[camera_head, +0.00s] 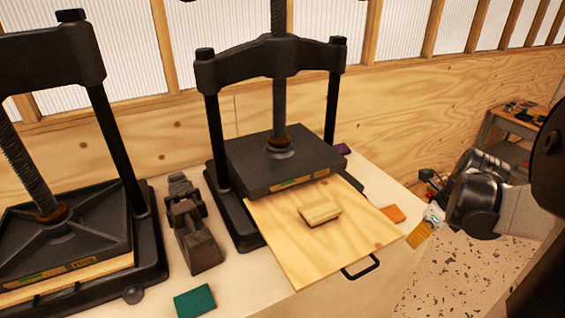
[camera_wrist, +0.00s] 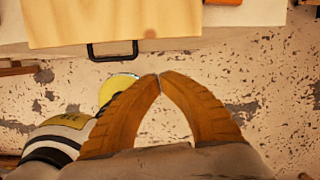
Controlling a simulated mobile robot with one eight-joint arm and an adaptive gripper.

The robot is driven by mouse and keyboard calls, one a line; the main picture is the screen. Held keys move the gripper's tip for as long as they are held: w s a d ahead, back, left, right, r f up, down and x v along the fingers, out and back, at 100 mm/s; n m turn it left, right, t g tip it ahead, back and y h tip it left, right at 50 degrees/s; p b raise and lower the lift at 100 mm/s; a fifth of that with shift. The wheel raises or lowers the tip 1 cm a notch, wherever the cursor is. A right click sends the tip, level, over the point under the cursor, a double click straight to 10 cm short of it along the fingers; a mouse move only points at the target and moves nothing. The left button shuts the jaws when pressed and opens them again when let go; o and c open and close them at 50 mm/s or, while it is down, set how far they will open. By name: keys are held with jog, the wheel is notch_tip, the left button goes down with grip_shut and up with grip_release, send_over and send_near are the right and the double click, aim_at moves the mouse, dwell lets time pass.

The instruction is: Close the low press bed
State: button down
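The press at the centre right (camera_head: 280,150) has its light wooden bed (camera_head: 325,245) slid out toward the front, below the black platen. A black bar handle (camera_head: 361,268) sticks out from the bed's front edge. A small wooden block (camera_head: 319,211) lies on the bed. The bed (camera_wrist: 190,18) and handle (camera_wrist: 112,52) also show at the top of the wrist view. My gripper (camera_head: 418,235) is to the right of the bed, apart from the handle. In the wrist view, its orange fingers (camera_wrist: 160,77) meet at their tips, with nothing seen between them.
Another press (camera_head: 70,230) stands at the left, its bed under its platen. Speckled floor is open in front of the bench.

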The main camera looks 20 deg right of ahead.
jog(key=w+f+m+b, duration=0.1)
jog(key=w+f+b, duration=0.3)
jog(key=f, duration=0.6)
jog(key=shift+w+d+f+m+b, duration=0.3)
jog(key=shift+w+d+f+b, duration=0.1)
jog(key=shift+w, duration=0.25)
jog(key=shift+w+a, duration=0.1)
